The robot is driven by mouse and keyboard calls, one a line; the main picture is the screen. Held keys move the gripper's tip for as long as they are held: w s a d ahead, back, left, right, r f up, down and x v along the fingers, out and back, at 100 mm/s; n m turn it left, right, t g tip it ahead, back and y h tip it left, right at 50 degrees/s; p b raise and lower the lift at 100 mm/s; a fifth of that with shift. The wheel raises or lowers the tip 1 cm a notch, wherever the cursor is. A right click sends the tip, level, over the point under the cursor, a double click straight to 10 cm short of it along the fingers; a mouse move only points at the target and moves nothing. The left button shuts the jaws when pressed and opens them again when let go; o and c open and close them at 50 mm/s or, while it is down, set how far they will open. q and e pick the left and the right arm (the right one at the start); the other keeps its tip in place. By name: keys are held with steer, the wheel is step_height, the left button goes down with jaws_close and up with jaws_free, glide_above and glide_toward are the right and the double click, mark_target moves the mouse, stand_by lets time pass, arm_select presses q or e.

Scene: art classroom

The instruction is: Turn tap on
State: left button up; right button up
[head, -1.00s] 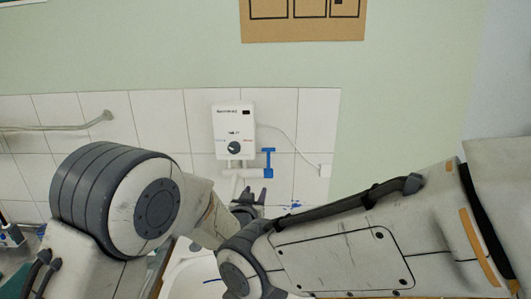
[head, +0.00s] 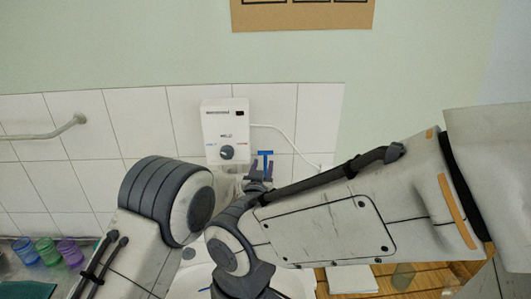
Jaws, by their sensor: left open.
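The tap has a blue T-shaped handle (head: 265,154) on the tiled wall, just right of and below a white water heater (head: 225,128) with a dark round knob. My left gripper (head: 259,171) is open. Its dark fingertips point up at the lower part of the blue handle and overlap it in the picture. I cannot tell whether they touch it. The tap's pipe and spout are mostly hidden behind my arm and gripper. My right gripper is not in view.
A white sink basin (head: 190,284) lies below, partly covered by my arm. Several coloured cups, one purple (head: 70,252), stand at the lower left. A grey rail (head: 45,134) runs along the left wall. A white cable (head: 285,135) hangs right of the heater.

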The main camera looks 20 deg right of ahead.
mark_target(265, 159)
arm_select(q)
steer(key=shift+p+x, duration=1)
steer(key=shift+x, duration=1.5)
jaws_close()
steer(key=shift+d, duration=0.1)
